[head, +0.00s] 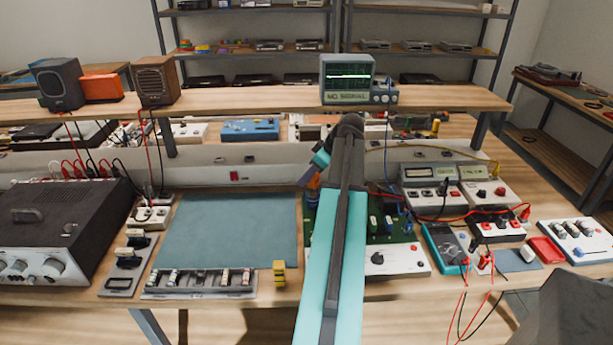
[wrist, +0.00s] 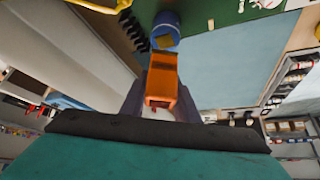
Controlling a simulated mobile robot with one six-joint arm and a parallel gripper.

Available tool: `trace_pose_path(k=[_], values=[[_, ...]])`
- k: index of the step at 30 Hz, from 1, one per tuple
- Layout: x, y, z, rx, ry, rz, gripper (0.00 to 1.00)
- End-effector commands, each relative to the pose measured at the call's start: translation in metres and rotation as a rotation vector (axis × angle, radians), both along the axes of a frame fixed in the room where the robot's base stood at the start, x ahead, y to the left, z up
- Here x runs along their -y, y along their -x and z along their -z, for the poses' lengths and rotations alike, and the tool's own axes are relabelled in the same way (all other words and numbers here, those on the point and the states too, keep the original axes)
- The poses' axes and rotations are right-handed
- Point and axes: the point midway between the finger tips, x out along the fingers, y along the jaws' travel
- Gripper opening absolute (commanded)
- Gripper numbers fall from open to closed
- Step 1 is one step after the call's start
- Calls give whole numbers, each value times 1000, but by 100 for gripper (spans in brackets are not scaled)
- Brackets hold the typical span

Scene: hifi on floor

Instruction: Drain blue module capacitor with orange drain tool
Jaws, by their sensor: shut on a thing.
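My gripper (wrist: 162,84) is shut on the orange drain tool (wrist: 162,72), whose body lies between the two grey fingers in the wrist view. The tool's far end overlaps a blue cylinder (wrist: 166,22), which looks like the blue module capacitor. I cannot tell whether the tip touches it. In the head view my gripper (head: 308,177) is left of my arm, with the orange tool (head: 314,182) pointing down at the green circuit board (head: 402,237). My arm hides the middle of that board.
A bare blue-grey mat (head: 230,232) lies left of the board. A component rack (head: 200,283) and yellow block (head: 279,272) stand at its front edge. A white control box (head: 405,262), teal multimeter (head: 445,250) and loose leads are to the right. A monitor (head: 347,78) reads "NO SIGNAL".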

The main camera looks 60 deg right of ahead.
Motion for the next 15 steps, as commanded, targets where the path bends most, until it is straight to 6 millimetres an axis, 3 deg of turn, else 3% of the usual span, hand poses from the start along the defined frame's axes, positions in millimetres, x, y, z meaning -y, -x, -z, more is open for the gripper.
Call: trace_pose_path(k=[15], values=[[0,0,31,1,0,1,6]])
